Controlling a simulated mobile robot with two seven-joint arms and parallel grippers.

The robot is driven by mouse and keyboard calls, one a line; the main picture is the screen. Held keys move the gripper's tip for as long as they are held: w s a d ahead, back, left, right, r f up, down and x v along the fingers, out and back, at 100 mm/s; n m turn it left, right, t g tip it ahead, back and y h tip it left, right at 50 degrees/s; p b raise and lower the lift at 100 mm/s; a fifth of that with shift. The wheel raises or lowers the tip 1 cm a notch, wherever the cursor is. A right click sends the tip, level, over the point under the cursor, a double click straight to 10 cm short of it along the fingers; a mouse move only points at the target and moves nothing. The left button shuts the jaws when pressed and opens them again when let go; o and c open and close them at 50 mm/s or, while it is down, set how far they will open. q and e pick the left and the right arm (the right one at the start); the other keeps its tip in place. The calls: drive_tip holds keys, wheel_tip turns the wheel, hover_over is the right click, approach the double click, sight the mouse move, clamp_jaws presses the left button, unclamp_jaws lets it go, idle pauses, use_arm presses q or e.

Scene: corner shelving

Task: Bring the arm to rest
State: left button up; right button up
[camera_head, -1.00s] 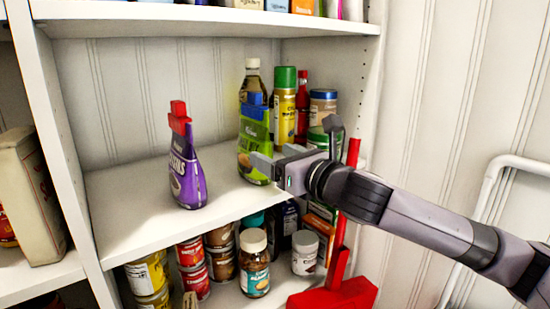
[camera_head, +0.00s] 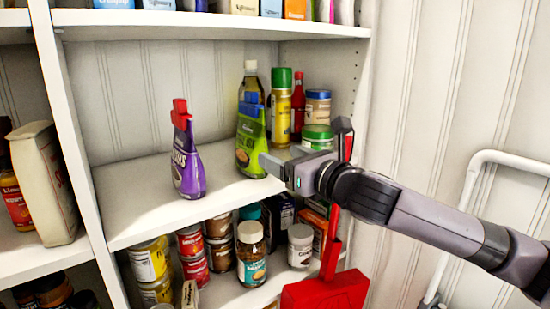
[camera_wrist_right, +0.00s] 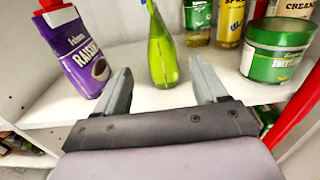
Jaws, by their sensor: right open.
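My right gripper (camera_head: 282,170) is open and empty at the front edge of the middle shelf (camera_head: 135,205). In the right wrist view, its two fingers (camera_wrist_right: 160,82) stand wide apart. A green bottle with a blue cap (camera_head: 250,142) stands upright on the shelf just beyond the fingers. In the right wrist view the green bottle (camera_wrist_right: 162,50) appears between the fingertips, and its top is cut off. A purple raisin container with a red cap (camera_head: 187,160) stands to the left, apart from the gripper. My left gripper is not in view.
Several bottles and jars, including a green-lidded jar (camera_head: 317,137), stand at the back right of the shelf. Cans and jars fill the shelf below. A red object (camera_head: 325,290) with a long upright part is below my right arm. White piping (camera_head: 455,215) runs at right.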

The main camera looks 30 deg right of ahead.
drive_tip(key=s+a+f+m+g, duration=0.2)
drive_tip(key=s+f+m, duration=0.1)
drive_tip(key=f+m, duration=0.35)
drive_tip(key=s+a+f+m+g+h, duration=0.1)
drive_tip(key=s+a+f+m+g, duration=0.15)
drive_tip(key=f+m, duration=0.4)
drive_tip(key=s+a+f+m+g, duration=0.1)
drive_tip(key=s+a+f+m, duration=0.2)
drive_tip(key=f, duration=0.5)
drive_tip(key=s+d+f+m+g+h, duration=0.1)
drive_tip(key=s+f+m+g, duration=0.3)
drive_tip(key=s+f+m, duration=0.55)
drive_tip(key=s+f+m+g, duration=0.55)
drive_tip(key=s+m, duration=0.55)
drive_tip(key=s, duration=0.3)
drive_tip(key=w+a+f+n+t+y, duration=0.1)
drive_tip(key=w+a+f+t, duration=0.1)
drive_tip(key=w+f+t, duration=0.5)
drive_tip(key=shift+a+f+t+y, duration=0.3)
drive_tip(key=shift+a+f, duration=0.1)
drive_tip(key=shift+f, duration=0.85)
drive_tip(key=shift+w, duration=0.1)
